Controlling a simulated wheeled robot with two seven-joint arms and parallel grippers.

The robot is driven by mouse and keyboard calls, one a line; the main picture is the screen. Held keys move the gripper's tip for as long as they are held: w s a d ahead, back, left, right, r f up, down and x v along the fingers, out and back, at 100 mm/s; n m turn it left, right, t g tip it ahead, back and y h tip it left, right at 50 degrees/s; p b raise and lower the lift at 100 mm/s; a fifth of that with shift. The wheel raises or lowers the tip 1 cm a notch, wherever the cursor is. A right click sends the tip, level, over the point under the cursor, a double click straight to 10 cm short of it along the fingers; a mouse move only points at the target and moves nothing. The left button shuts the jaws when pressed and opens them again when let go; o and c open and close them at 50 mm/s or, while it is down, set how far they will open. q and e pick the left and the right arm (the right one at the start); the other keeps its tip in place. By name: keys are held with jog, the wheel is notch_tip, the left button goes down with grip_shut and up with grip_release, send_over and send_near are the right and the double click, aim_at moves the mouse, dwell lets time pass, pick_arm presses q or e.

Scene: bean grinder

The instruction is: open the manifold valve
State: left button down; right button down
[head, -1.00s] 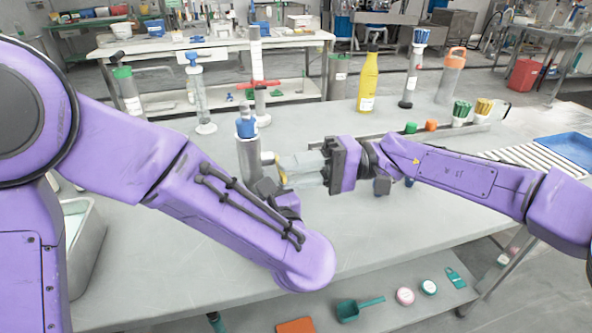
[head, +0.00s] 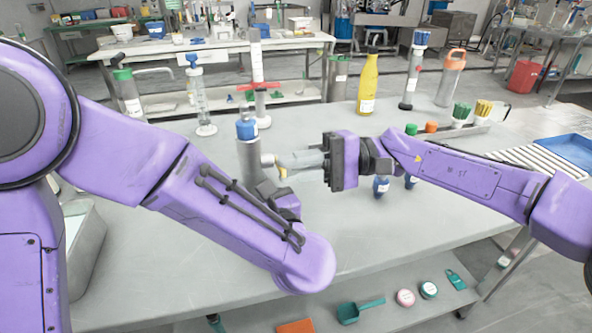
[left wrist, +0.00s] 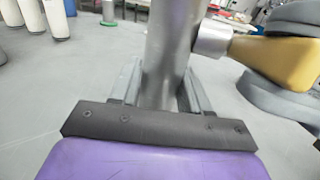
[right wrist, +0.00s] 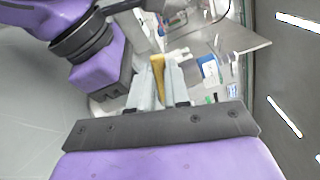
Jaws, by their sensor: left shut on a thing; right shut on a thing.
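The manifold is an upright grey metal cylinder (head: 249,163) with a blue top (head: 246,130) and a short side stub. Its yellow valve handle (head: 283,173) sits at the stub, mostly hidden by my right gripper in the head view. My left gripper (head: 260,186) is shut around the cylinder's lower part, and the left wrist view shows the cylinder (left wrist: 168,45) between its fingers. My right gripper (head: 288,163) is shut on the handle from the right. The handle also shows in the right wrist view (right wrist: 158,68) between the fingers, and in the left wrist view (left wrist: 275,58).
Behind the manifold stand a white column with a red cross-handle (head: 258,86) and a clear cylinder with a blue top (head: 199,95). A yellow bottle (head: 368,85) stands at the back. Small blue bottles (head: 381,186) stand under my right arm. The table front is clear.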

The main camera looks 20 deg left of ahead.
jog(key=w+r+m, duration=0.1)
jog(key=m, duration=0.2)
jog(key=a+r+m, duration=0.1)
jog(key=m, duration=0.3)
jog(key=w+r+m, duration=0.1)
jog(key=m, duration=0.3)
jog(key=shift+w+a+r, duration=0.25)
jog(key=shift+w+a, duration=0.05)
jog(key=shift+a, duration=0.05)
jog(key=shift+w+a+r+m, duration=0.15)
jog(key=shift+w+m, duration=0.1)
jog(key=shift+m, duration=0.45)
jog(key=shift+w+a+f+m, duration=0.15)
jog(key=shift+w+m, duration=0.1)
jog(key=shift+m, duration=0.45)
jog(key=shift+w+a+r+m, duration=0.15)
jog(key=shift+w+m, duration=0.1)
jog(key=shift+m, duration=0.45)
jog(key=c, duration=1.4)
grip_release()
jog(key=shift+o, duration=0.2)
